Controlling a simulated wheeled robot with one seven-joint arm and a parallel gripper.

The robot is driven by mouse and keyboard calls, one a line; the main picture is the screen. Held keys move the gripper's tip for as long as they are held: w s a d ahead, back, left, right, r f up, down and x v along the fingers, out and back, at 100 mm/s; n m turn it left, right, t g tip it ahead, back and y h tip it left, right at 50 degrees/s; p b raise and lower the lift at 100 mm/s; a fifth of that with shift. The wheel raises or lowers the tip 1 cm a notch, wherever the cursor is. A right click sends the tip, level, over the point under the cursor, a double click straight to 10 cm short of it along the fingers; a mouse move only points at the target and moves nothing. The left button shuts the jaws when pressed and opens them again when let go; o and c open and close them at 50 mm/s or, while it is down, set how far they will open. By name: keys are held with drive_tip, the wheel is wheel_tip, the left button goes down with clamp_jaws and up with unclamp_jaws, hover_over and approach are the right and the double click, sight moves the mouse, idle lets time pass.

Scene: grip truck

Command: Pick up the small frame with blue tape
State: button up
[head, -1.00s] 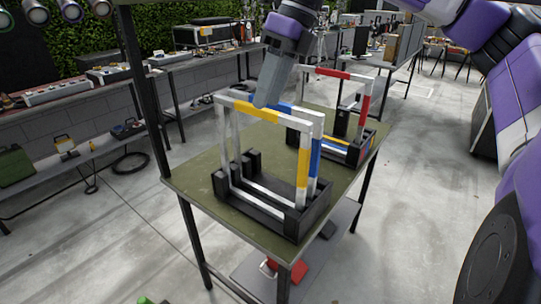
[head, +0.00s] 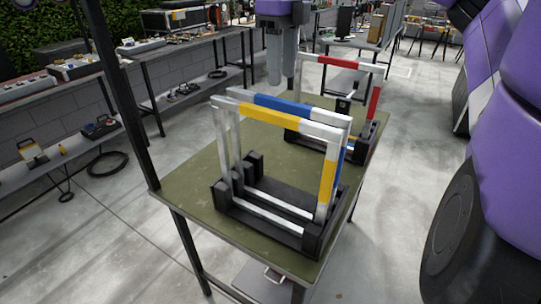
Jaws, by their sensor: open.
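The frame with blue tape (head: 272,103) stands upright in a black slotted holder (head: 265,224) on the green table. It is just behind the frame with yellow tape (head: 278,117), which partly hides its sides and lower part. A frame with red tape (head: 340,64) stands farther back in another black holder. My gripper (head: 283,80) points down, fingers apart, above and behind the blue-taped frame's top bar. It looks empty and apart from the frames.
The green table (head: 190,178) has bare room at its left side. A dark upright post (head: 122,100) rises at its left edge. Shelves with equipment (head: 75,150) line the left wall. The concrete floor (head: 400,120) is open at the right.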

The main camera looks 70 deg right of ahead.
sight(282, 101)
drive_tip(key=shift+d+f+p, duration=0.1)
drive_tip(key=shift+f+p, duration=0.65)
drive_tip(key=shift+f, duration=3.1)
clamp_jaws()
